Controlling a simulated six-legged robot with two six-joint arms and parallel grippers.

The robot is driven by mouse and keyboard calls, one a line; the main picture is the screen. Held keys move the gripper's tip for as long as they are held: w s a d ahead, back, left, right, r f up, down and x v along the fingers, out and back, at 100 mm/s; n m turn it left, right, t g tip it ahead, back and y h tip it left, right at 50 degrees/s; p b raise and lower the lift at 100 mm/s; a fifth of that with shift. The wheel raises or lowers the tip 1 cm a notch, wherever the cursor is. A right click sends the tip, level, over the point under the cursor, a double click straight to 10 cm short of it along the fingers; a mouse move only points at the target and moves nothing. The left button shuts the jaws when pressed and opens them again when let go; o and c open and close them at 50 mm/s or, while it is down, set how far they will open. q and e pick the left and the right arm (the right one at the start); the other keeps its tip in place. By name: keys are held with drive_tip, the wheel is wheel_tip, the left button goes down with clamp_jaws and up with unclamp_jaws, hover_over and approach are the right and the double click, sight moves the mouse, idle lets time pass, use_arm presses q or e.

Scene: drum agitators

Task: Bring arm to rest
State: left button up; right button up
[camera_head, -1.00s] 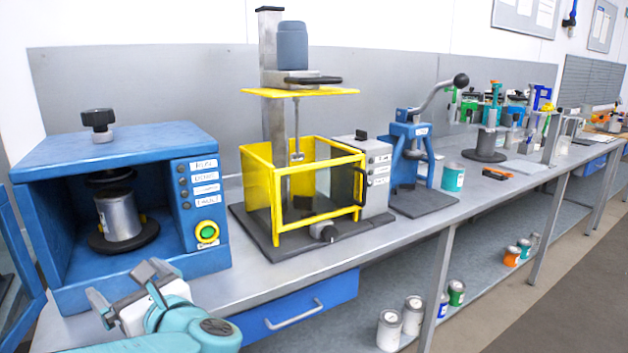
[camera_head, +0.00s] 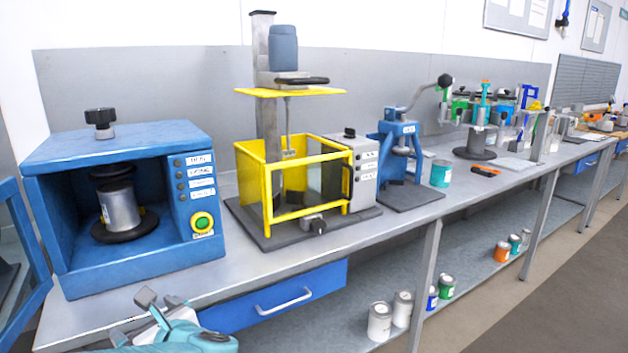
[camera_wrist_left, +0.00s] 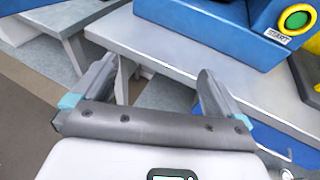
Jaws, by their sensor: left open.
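My left gripper (camera_head: 160,304) is at the lower left of the head view, in front of the bench's front edge and below the blue shaker cabinet (camera_head: 125,268). Its two fingers stand apart with nothing between them. In the left wrist view the open fingers (camera_wrist_left: 155,90) point toward the bench edge, and the cabinet's green start button (camera_wrist_left: 296,19) shows at the upper right. A metal can (camera_head: 120,208) stands clamped inside the open cabinet. My right gripper is not in view.
A yellow-guarded mixer (camera_head: 262,190) and a blue lever press (camera_head: 400,135) stand along the grey bench (camera_head: 300,250). A blue drawer (camera_head: 280,297) hangs under the bench edge. Several cans, including a white one (camera_head: 379,322), stand on the lower shelf. Floor at the right is clear.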

use_arm(q)
drive_tip(key=s+d+f+n+g+h+p, duration=0.1)
drive_tip(key=s+f+g+h, duration=0.1)
drive_tip(key=f, duration=0.5)
drive_tip(key=s+d+f+n+g+h+p, duration=0.1)
drive_tip(key=s+d+f+g+h, duration=0.15)
drive_tip(key=f, duration=0.45)
drive_tip(key=s+d+f+n+g+h+p, duration=0.2)
drive_tip(key=s+d+f+n+h, duration=0.3)
drive_tip(key=s+f+n, duration=0.4)
drive_tip(key=s+d+f+n+g+h+p, duration=0.2)
drive_tip(key=s+d+f+n+h+p, duration=0.2)
drive_tip(key=s+n, duration=0.7)
drive_tip(key=d+f+n+h, duration=0.2)
drive_tip(key=d+f+n, duration=0.2)
drive_tip(key=f+n, duration=0.1)
drive_tip(key=shift+s+d+f+n, duration=0.15)
drive_tip(key=shift+s+d+n, duration=0.1)
drive_tip(key=shift+s+n, duration=0.1)
drive_tip(key=shift+h, duration=0.25)
drive_tip(key=shift+c, duration=0.3)
